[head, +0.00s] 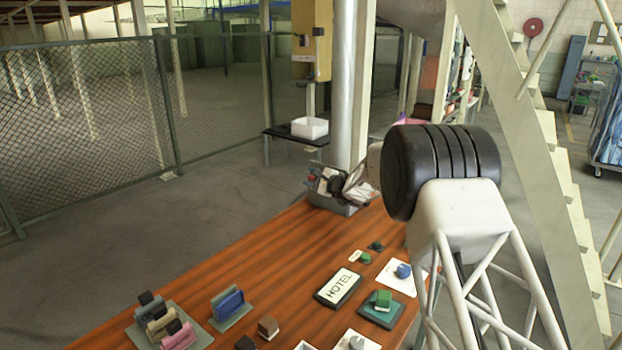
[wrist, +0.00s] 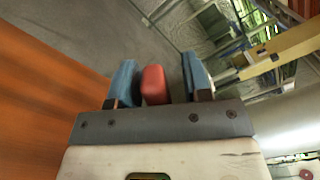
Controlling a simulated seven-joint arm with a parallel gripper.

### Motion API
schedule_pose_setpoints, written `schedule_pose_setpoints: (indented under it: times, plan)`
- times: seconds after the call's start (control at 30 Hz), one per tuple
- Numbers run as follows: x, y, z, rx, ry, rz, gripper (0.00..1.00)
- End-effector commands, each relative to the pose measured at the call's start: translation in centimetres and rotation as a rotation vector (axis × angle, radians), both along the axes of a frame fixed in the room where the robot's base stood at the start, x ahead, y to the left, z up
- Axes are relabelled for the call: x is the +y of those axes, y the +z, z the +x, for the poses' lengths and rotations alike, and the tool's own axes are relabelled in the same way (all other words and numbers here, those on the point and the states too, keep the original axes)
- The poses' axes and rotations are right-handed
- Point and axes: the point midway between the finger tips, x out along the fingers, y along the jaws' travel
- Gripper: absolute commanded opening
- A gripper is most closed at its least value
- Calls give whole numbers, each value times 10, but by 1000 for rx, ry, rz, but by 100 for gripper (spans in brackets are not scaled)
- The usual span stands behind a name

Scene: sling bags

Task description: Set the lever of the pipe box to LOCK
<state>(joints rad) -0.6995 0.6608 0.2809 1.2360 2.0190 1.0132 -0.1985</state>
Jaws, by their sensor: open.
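The pipe box appears to be the yellow box (head: 312,50) on the upright grey pipe (head: 349,85) behind the table. A small dark knob (head: 318,31), perhaps its lever, shows on its front; its setting and any lettering are too small to read. A yellow body (wrist: 288,50), likely the same box, shows at the upper right of the wrist view. My gripper (head: 314,183) is low beside the pipe at the table's far end, well below the box. In the wrist view its blue fingers (wrist: 158,78) are apart, with a red piece between them and gaps either side.
A mesh fence (head: 90,120) is left, stairs right.

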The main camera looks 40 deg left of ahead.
Motion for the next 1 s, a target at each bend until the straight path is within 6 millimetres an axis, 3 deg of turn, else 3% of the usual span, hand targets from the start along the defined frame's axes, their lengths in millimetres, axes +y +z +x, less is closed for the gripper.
schedule_pose_setpoints:
  times: [0.37, 1.0]
  plan:
    - [-11, 1, 0, 0, -1, -1, 45]
    - [-74, 0, 0, 0, 0, 0, 45]
